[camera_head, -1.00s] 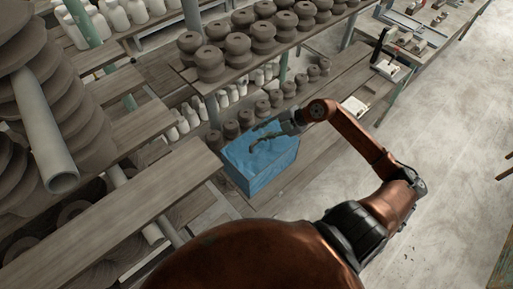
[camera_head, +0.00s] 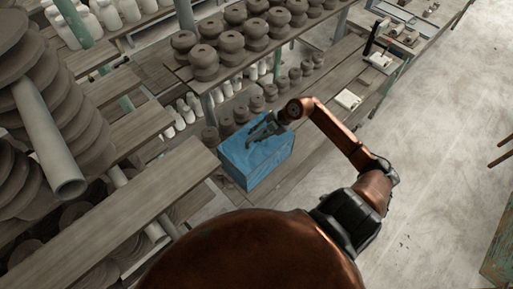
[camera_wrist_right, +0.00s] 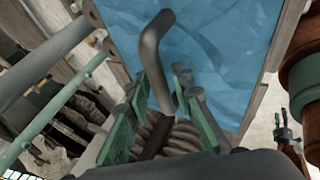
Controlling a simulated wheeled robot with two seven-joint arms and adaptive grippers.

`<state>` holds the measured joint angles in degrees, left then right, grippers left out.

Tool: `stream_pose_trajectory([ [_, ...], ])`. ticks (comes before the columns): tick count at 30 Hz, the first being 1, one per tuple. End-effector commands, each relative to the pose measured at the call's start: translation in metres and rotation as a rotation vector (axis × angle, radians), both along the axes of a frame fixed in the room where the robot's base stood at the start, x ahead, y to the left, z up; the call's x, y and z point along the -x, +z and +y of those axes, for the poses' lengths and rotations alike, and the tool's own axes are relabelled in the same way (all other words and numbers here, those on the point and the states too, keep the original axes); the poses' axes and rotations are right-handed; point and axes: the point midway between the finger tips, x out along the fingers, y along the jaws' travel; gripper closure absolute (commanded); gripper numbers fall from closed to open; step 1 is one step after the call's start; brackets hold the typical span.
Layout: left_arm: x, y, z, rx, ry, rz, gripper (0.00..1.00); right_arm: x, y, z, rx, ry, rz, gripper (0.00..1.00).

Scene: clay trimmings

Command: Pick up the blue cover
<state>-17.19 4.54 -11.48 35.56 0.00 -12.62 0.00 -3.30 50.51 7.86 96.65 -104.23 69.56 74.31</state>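The blue cover (camera_head: 262,166) is a wrinkled blue sheet over a box-shaped form on the wooden bench. It fills the upper middle of the right wrist view (camera_wrist_right: 225,50). My right gripper (camera_head: 259,134) is over the cover's top in the head view. In the wrist view, its green-edged fingers (camera_wrist_right: 160,95) stand apart, so it looks open. Whether the gripper touches the cover is unclear.
Shelves of brown clay pots (camera_head: 245,42) stand behind the cover. Stacked brown discs (camera_head: 50,110) and a grey pipe (camera_head: 45,140) are at the left. A plank (camera_head: 150,195) runs close to the cover's left side. The floor at the right (camera_head: 445,150) is mostly clear.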

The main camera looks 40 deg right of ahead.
Motion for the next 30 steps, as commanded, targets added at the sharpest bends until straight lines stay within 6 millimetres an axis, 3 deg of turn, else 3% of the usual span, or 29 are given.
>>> stream_pose_trajectory([
  [3,-0.0022,-0.0001,-0.0001,0.0,0.0,-0.003,0.6,0.0001,-0.0001,-0.0001,0.0,0.0,0.0,0.78],
  [13,-0.0019,-0.0001,0.0001,0.0,0.0,-0.002,0.6,0.0004,0.0001,-0.0002,0.0,0.0,0.0,1.0],
  [30,-0.0003,-0.0003,0.0006,-0.001,0.0,0.0,0.6,0.0,0.001,-0.0004,0.0,0.0,-0.002,1.0],
])
